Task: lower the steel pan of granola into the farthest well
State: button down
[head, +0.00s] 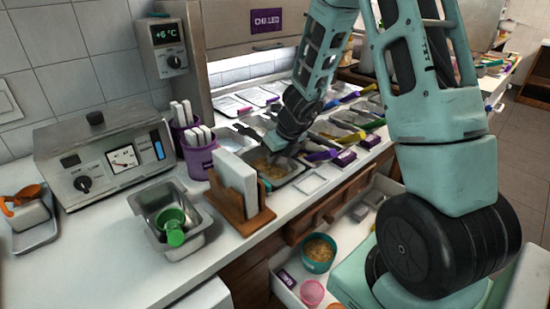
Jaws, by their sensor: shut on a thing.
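The steel pan (284,184) of granola (268,169) is at the near end of the row of topping wells, behind the wooden napkin holder. My gripper (284,151) reaches down from above and is shut at the pan's far right side. The fingertips are small and dark, and my wrist partly covers the pan's back edge. I cannot tell whether the pan is clear of the counter or resting in an opening. Wells with lids and coloured handles run away toward the back right; my arm hides part of them, and the farthest well cannot be clearly made out.
The napkin holder (238,190) stands close in front of the pan. Purple cups (199,160) of packets stand to its left. An open drawer (290,298) holds a teal bowl (318,254).

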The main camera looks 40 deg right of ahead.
jog(key=shift+f+b, duration=0.6)
jog(key=shift+f, duration=0.05)
dwell(0.3)
